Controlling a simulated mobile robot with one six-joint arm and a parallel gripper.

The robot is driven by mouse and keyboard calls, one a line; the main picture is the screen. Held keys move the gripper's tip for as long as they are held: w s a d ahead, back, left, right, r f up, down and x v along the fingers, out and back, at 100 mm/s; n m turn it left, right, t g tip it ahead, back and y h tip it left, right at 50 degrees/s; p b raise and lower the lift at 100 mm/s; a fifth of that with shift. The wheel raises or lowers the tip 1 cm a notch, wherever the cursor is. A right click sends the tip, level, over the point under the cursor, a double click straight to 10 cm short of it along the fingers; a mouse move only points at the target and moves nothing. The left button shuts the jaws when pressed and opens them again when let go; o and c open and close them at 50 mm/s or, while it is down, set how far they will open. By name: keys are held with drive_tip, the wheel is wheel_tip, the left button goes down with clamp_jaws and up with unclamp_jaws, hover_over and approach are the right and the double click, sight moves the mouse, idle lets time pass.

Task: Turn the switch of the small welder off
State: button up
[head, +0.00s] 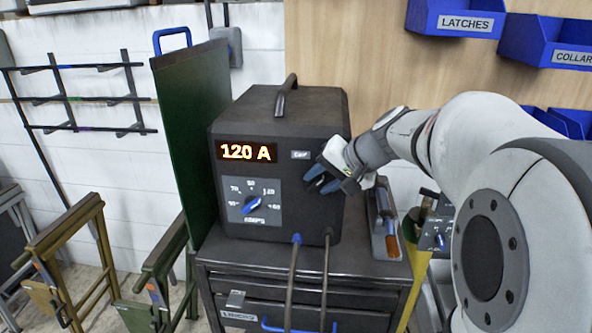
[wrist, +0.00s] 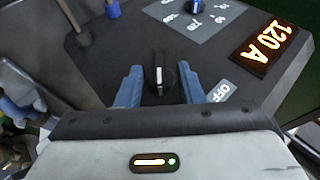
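The small welder (head: 240,115) is a dark grey box with a lit "120 A" display (head: 246,151); the display also shows in the wrist view (wrist: 264,43). Its switch (wrist: 160,75) is a black knob with a thin pale line on its face, seen in the wrist view. A white "OFF" label (wrist: 221,91) is beside it. My gripper (head: 318,180) is at the right of the welder's front and hides the switch in the head view. In the wrist view my gripper's blue fingers (wrist: 160,82) are open, one on each side of the knob, with narrow gaps visible.
A blue current dial (head: 251,205) sits lower left on the front. Two cables (head: 294,275) leave the front's bottom edge. The welder stands on a dark drawer cabinet (head: 230,256), with a tray (head: 384,225) to its right. A green panel (head: 190,135) stands close on the left.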

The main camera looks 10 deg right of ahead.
drive_tip(key=shift+w+a+f, duration=0.25)
drive_tip(key=shift+f, duration=0.15)
clamp_jaws()
